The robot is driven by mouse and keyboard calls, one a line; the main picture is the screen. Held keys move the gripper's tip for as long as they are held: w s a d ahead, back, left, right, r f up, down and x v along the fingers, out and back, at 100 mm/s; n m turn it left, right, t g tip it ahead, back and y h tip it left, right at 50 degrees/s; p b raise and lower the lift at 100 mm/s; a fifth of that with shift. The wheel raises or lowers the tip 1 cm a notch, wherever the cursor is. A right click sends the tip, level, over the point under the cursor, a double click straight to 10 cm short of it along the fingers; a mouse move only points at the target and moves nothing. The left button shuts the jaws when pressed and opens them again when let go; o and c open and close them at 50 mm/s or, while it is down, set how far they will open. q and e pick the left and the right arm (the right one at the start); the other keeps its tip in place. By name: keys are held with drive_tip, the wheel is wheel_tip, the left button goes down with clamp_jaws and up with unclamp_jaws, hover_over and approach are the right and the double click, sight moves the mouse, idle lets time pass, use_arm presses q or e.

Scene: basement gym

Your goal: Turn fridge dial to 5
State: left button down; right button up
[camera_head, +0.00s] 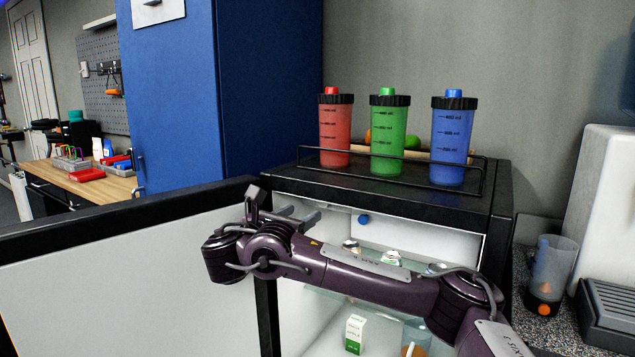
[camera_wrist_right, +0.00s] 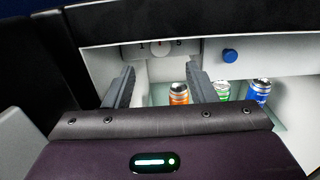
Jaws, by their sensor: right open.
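The small fridge (camera_head: 390,204) stands open, its door (camera_head: 130,270) swung out to the left. In the right wrist view a pale round dial (camera_wrist_right: 160,48) sits under the fridge's top edge, with small figures beside it, a 1 on its left and what looks like a 5 on its right. Its exact setting is too small to read. In the head view my arm and gripper hide it. My right gripper (camera_head: 302,214) is at the upper left of the fridge opening. In the wrist view its open, empty fingers (camera_wrist_right: 160,76) lie to either side below the dial, apart from it.
A blue round knob (camera_wrist_right: 230,56) is right of the dial. Cans, an orange one (camera_wrist_right: 179,94) among them, stand on the shelf below. Red, green and blue shaker bottles (camera_head: 452,140) stand in a rack on top. A dispenser (camera_head: 605,200) is at the right.

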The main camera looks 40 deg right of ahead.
sight(322, 203)
drive_tip(key=x, duration=0.8)
drive_tip(key=shift+f, duration=0.1)
use_arm(q)
drive_tip(key=shift+s+a+f, duration=0.25)
drive_tip(key=shift+s, duration=0.2)
use_arm(e)
drive_tip(key=shift+c, duration=0.4)
drive_tip(key=shift+a, duration=0.1)
drive_tip(key=c, duration=0.9)
drive_tip(key=shift+f+m+b, duration=0.1)
drive_tip(key=shift+m+b, duration=1.1)
drive_tip(key=shift+b, duration=0.05)
use_arm(q)
wheel_tip(322, 203, up, 7)
drive_tip(key=w+d, duration=0.1)
drive_tip(key=shift+w+d+g, duration=0.2)
drive_tip(key=shift+d+g, duration=0.05)
drive_tip(key=shift+g, duration=0.05)
